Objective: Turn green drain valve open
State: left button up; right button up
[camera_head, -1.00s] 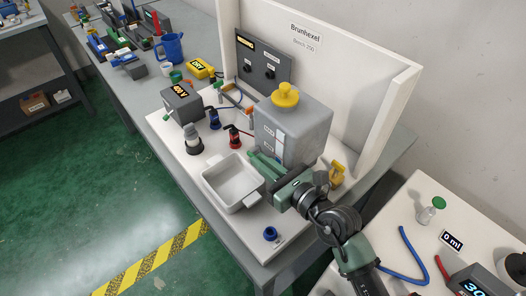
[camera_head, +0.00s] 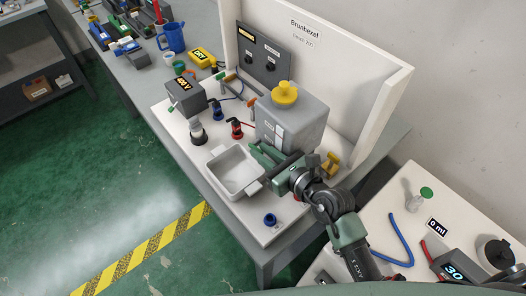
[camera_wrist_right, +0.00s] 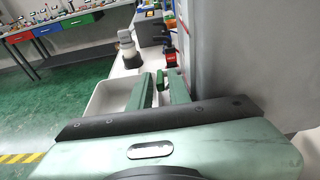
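My right gripper (camera_head: 262,154) is low at the front of a grey tank (camera_head: 297,122) with a yellow cap (camera_head: 285,93), at the edge of a white tray (camera_head: 233,172). Its two green fingers also show in the right wrist view (camera_wrist_right: 160,88), with a gap between them. A small green handle (camera_head: 220,76) shows further back by the panel. My left gripper is not in view.
Left of the tank stand a red fitting (camera_head: 237,130), a blue fitting (camera_head: 217,111), a white-topped bottle (camera_head: 198,133) and a grey box with a display (camera_head: 187,97). A blue ring (camera_head: 270,220) lies near the front. A white back wall (camera_head: 340,80) stands behind the tank.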

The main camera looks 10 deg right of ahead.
jog(key=b+v, duration=0.1)
jog(key=v, duration=0.5)
jog(key=shift+s+d+b, duration=0.25)
jog(key=shift+s+b, duration=0.1)
jog(key=shift+b, duration=0.05)
jog(key=shift+s+d+r, duration=0.2)
jog(key=shift+s+d, duration=0.05)
jog(key=shift+s, duration=0.15)
